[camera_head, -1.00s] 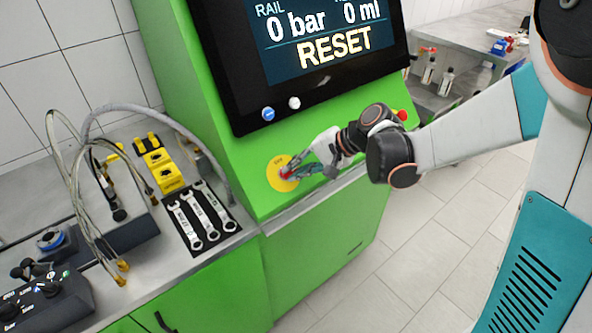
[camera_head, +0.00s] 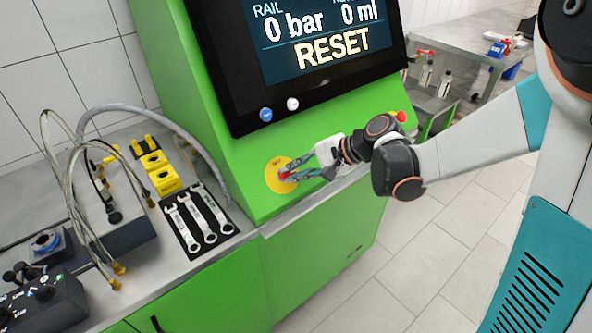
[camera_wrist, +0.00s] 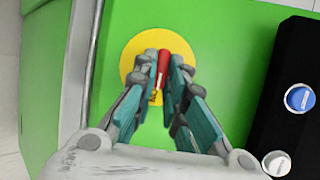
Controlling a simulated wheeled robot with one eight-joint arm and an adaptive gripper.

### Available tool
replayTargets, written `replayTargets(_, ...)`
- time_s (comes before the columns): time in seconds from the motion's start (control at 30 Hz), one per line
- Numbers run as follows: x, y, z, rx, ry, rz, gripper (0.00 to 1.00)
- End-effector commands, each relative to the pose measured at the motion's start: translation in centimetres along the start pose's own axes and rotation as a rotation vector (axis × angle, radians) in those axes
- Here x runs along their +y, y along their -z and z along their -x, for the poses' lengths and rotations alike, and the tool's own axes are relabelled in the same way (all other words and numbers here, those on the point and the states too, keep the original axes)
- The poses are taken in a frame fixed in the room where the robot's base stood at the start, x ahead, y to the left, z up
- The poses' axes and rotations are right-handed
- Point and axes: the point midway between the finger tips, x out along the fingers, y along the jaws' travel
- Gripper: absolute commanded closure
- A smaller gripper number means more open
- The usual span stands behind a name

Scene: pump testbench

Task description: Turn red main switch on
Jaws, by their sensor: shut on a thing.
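The red main switch (camera_wrist: 163,62) sits on a round yellow plate (camera_wrist: 132,54) on the green panel. In the head view the red switch (camera_head: 285,175) shows in front of the yellow plate (camera_head: 273,182), partly covered by the fingers. My gripper (camera_wrist: 163,65) has its teal fingers on both sides of the red handle and is shut on it. The handle stands nearly upright in the wrist view. In the head view my gripper (camera_head: 291,176) reaches in from the right.
A blue button (camera_head: 266,114) and a white button (camera_head: 293,104) sit below the screen (camera_head: 320,45), which reads RESET. A red knob (camera_head: 401,116) is on the panel's right. Wrenches (camera_head: 205,212) and yellow blocks (camera_head: 160,172) lie on the left bench.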

Motion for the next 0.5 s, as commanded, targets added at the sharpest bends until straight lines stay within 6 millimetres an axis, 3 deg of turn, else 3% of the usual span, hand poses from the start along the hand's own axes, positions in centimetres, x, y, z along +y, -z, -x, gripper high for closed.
replayTargets(0.03, 0.02, 0.01, 0.01, 0.0, 0.0, -0.001, 0.82)
replayTargets(0.1, 0.02, 0.01, 0.01, 0.0, 0.0, -0.001, 0.68)
replayTargets(0.5, 0.01, 0.04, 0.46, 0.001, 0.0, -0.001, 0.68)
